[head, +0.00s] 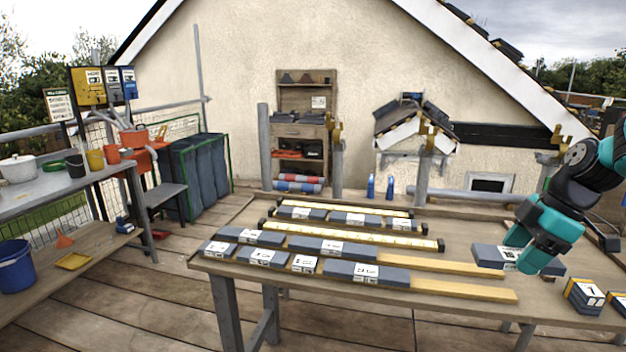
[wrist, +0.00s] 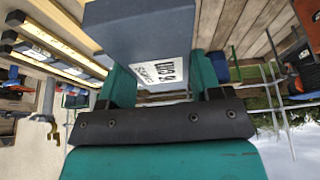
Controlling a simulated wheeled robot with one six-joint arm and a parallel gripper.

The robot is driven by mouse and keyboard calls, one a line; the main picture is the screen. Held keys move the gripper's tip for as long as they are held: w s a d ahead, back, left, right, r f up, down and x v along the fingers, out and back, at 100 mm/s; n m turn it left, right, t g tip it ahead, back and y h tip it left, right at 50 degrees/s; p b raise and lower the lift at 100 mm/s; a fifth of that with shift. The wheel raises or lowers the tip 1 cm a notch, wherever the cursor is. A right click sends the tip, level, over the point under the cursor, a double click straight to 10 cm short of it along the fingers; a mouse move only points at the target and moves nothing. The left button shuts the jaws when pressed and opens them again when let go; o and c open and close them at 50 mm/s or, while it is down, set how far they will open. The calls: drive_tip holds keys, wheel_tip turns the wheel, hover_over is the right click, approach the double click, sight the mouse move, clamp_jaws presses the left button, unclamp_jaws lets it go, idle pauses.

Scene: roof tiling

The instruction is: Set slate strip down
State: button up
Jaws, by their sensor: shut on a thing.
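A dark slate strip (head: 488,256) with a white printed label is at the right end of the workbench (head: 455,225). My gripper (head: 523,250) is shut on this strip, with its teal fingers on both sides of it. In the wrist view the slate strip (wrist: 135,28) lies between the fingers of my gripper (wrist: 160,80), its label facing the camera. The strip is at or just above the bench top; I cannot tell whether it touches. Part of it is hidden behind the fingers.
Several labelled slate strips (head: 366,273) lie in rows along wooden battens (head: 465,292) and yellow rulers (head: 350,242) left of my gripper. Small labelled blocks (head: 584,295) stand at the bench's right front. Blue bottles (head: 390,187) and posts (head: 423,165) stand along the back.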

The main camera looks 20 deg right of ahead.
drive_tip(key=w+a+f+m+t+h+p, duration=0.1)
drive_tip(key=w+a+f+m, duration=0.3)
drive_tip(key=a+f, duration=0.25)
drive_tip(key=w+a+f+m+h, duration=0.2)
drive_tip(key=w+a+f+m, duration=0.2)
drive_tip(key=a+f, duration=0.25)
drive_tip(key=w+a+f+m+t+h+p, duration=0.1)
drive_tip(key=w+a+f+m, duration=0.3)
drive_tip(key=a, duration=0.3)
drive_tip(key=s+f, duration=0.4)
drive_tip(key=f, duration=0.2)
drive_tip(key=shift+s+a+f, duration=0.15)
drive_tip(key=shift+s+f, duration=0.1)
drive_tip(key=shift+f, duration=0.05)
